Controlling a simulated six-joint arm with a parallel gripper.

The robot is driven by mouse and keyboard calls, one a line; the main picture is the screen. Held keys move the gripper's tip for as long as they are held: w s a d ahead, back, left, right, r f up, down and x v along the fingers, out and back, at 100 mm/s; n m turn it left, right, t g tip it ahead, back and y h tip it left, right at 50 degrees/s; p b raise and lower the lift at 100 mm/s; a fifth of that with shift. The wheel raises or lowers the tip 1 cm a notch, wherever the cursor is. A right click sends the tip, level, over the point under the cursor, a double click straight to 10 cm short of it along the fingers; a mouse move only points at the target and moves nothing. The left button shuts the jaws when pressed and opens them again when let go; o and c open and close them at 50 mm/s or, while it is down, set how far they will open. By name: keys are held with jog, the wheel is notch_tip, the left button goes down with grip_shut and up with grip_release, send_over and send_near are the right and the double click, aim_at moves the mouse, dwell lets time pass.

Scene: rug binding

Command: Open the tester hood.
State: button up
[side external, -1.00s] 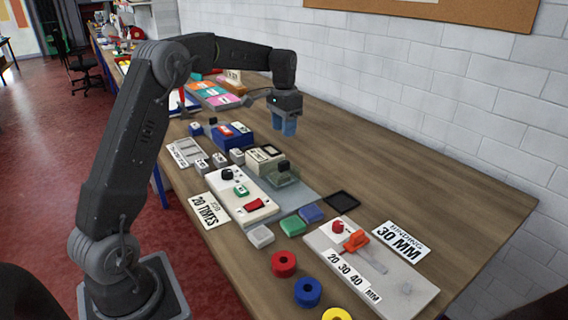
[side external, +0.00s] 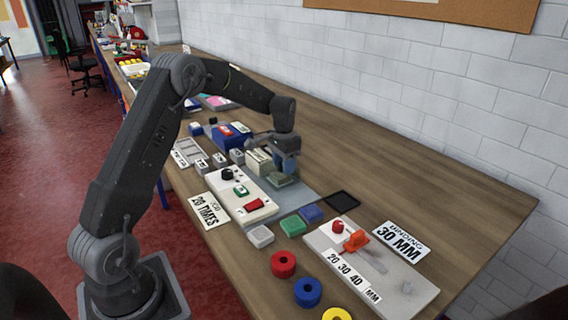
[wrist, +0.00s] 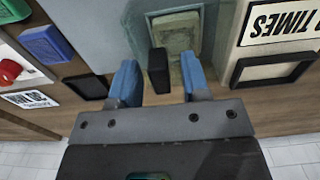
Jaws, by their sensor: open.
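The tester's clear greenish hood (side external: 282,181) lies low over the grey plate beside the white control box (side external: 238,197); it looks closed. In the wrist view the hood (wrist: 188,68) covers a pale swatch (wrist: 176,33). A dark upright block (wrist: 158,72), apparently the hood's handle, stands at its near edge. My gripper (side external: 287,166) is just above the hood, pointing down. In the wrist view my gripper (wrist: 158,76) is open, with one blue finger on each side of the dark block. I see gaps on both sides; the exact height of the fingertips is unclear.
A black tray (side external: 343,200), blue and green pieces (side external: 292,226) and the binding board (side external: 385,275) lie toward the front. A blue box (side external: 228,136) and small blocks stand behind. The table right of the tester, toward the wall, is clear.

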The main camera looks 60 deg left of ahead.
jog(key=shift+c, duration=0.4)
grip_shut()
jog(key=shift+d, duration=0.1)
jog(key=d, duration=0.7)
jog(key=shift+d, duration=0.15)
jog(key=shift+o, duration=0.4)
grip_release()
notch_tip(320, 180, up, 14)
